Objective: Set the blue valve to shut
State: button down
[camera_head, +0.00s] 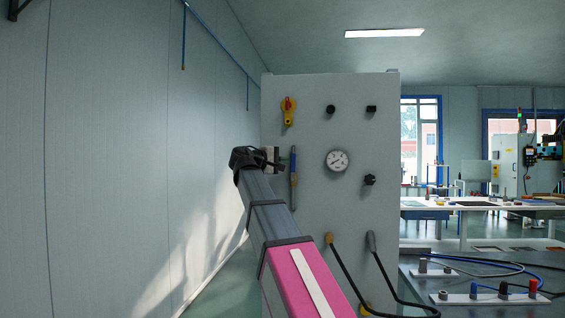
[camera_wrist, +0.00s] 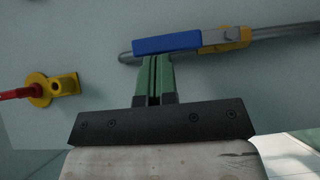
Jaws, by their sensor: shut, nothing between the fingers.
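The blue valve handle (camera_head: 293,163) is on the grey panel, left of centre, on a vertical grey pipe. In the wrist view the blue handle (camera_wrist: 168,43) lies roughly along the pipe, with a yellow valve body (camera_wrist: 238,38) at its right end. My gripper (camera_head: 283,163) is just left of the handle in the head view. In the wrist view its green fingers (camera_wrist: 158,62) are together and empty, with their tips at the handle's near edge. I cannot tell whether they touch it.
A yellow valve with a red handle (camera_head: 288,108) is above; its red handle also shows in the wrist view (camera_wrist: 18,94). A gauge (camera_head: 338,160) and black knobs (camera_head: 370,180) are to the right. Black hoses (camera_head: 345,268) hang below. A bench (camera_head: 480,283) stands at right.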

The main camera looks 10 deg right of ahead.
jog(key=shift+d, duration=0.1)
jog(key=shift+s+d+r+m, duration=0.1)
jog(key=shift+d+m, duration=0.05)
jog(key=shift+m, duration=0.15)
